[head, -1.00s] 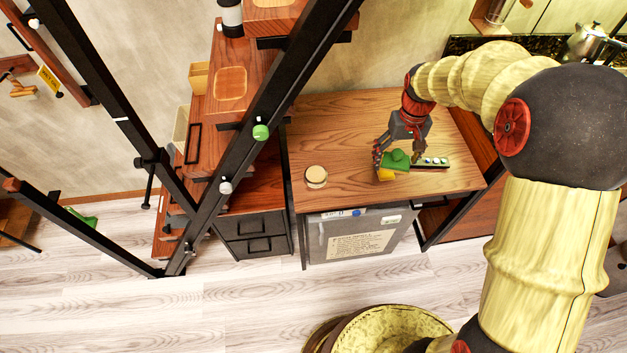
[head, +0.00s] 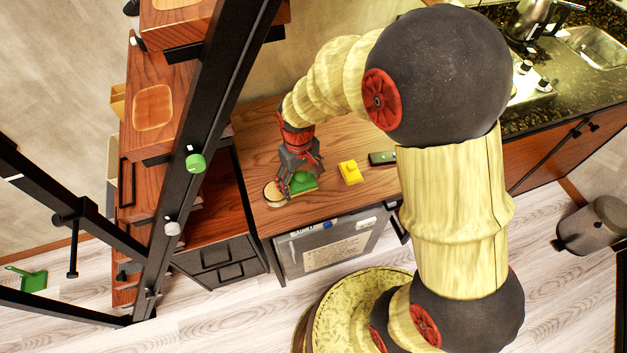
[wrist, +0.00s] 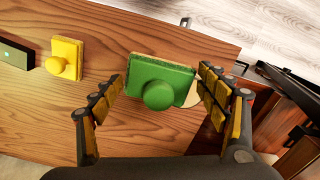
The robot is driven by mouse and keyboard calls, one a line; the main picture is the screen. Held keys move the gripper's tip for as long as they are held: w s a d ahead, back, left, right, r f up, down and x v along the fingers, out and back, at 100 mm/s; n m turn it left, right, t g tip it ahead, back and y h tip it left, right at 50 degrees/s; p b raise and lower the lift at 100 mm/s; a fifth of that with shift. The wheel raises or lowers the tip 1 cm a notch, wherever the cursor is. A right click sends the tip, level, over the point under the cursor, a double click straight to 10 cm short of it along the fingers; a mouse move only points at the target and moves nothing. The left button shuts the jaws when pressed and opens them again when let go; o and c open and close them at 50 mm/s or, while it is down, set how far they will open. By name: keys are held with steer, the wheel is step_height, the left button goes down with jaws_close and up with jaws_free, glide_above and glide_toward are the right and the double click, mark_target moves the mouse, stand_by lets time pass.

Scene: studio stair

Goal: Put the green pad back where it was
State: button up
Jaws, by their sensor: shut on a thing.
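The green pad (head: 304,183), a block with a round knob on top, is between the fingers of my gripper (head: 299,180) at the left part of the wooden desk top. In the wrist view the green pad (wrist: 177,78) lies between the two fingers of my gripper (wrist: 161,76), which is shut on it. The pad overlaps a pale round disc (head: 271,194) in the picture; I cannot tell whether they touch. A yellow pad (head: 349,172) with a knob sits apart to the right; it also shows in the wrist view (wrist: 62,60).
A dark strip with light buttons (head: 383,157) lies right of the yellow pad. The desk top (head: 328,202) is bare in front. A black slanted stair beam (head: 214,120) and wooden treads (head: 155,105) stand left of the desk.

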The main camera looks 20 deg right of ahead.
steer(key=w+d+f, duration=0.1)
steer(key=f, duration=0.1)
steer(key=w+d+f+b, duration=0.1)
steer(key=w+d+f, duration=0.1)
steer(key=w+d+f+b, duration=0.1)
steer(key=d+f, duration=0.1)
steer(key=shift+w, duration=0.3)
steer(key=shift+w+d+f+b, duration=0.2)
steer(key=shift+d+f+b, duration=0.15)
steer(key=shift+f, duration=0.2)
steer(key=shift+f+b, duration=0.9)
steer(key=shift+f, duration=0.6)
steer(key=shift+f, duration=0.15)
steer(key=o, duration=1.1)
steer(key=shift+o, duration=0.2)
steer(key=shift+w, duration=0.1)
